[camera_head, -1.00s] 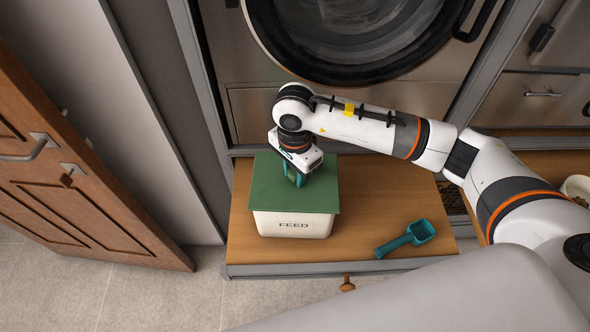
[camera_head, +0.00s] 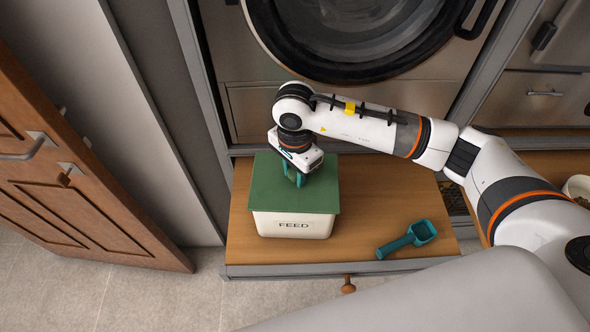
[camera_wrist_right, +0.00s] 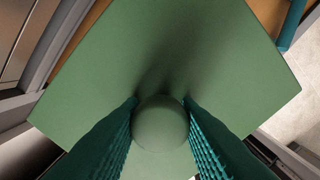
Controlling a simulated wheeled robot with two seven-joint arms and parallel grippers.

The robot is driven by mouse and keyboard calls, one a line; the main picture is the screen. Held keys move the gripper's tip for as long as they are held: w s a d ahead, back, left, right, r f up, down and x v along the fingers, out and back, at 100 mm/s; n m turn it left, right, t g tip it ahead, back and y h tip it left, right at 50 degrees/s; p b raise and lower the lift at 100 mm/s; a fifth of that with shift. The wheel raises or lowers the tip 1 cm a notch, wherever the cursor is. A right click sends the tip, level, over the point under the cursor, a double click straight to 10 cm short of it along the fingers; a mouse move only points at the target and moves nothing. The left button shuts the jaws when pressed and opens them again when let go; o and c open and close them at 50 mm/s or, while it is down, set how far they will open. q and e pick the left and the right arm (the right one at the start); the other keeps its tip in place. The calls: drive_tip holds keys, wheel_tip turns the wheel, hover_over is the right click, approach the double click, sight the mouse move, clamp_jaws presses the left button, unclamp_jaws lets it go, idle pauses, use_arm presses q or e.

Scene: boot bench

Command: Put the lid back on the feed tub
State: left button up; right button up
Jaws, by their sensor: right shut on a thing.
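The white feed tub (camera_head: 292,226), marked FEED, stands on the wooden bench top. The green square lid (camera_head: 265,193) lies over the tub's top and looks level; its front edge overhangs the tub a little. My right gripper (camera_head: 296,181) points down at the lid's middle. In the right wrist view its fingers (camera_wrist_right: 160,130) are shut on the round green knob (camera_wrist_right: 160,124) of the lid (camera_wrist_right: 110,70). The tub's rim is hidden under the lid, so I cannot tell how closely the lid sits. My left gripper is not in view.
A teal scoop (camera_head: 408,239) lies on the bench (camera_head: 365,195) to the right of the tub. A round-doored machine (camera_head: 350,30) stands behind. A wooden door (camera_head: 75,190) is at the left. A pale bowl (camera_head: 578,188) is at the far right. The bench between tub and scoop is clear.

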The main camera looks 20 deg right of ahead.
drive_tip(key=shift+b, duration=0.4)
idle(0.5)
drive_tip(key=o, duration=1.6)
drive_tip(key=shift+c, duration=0.2)
drive_tip(key=shift+r+p, duration=1.45)
drive_tip(key=shift+r, duration=2.05)
clamp_jaws()
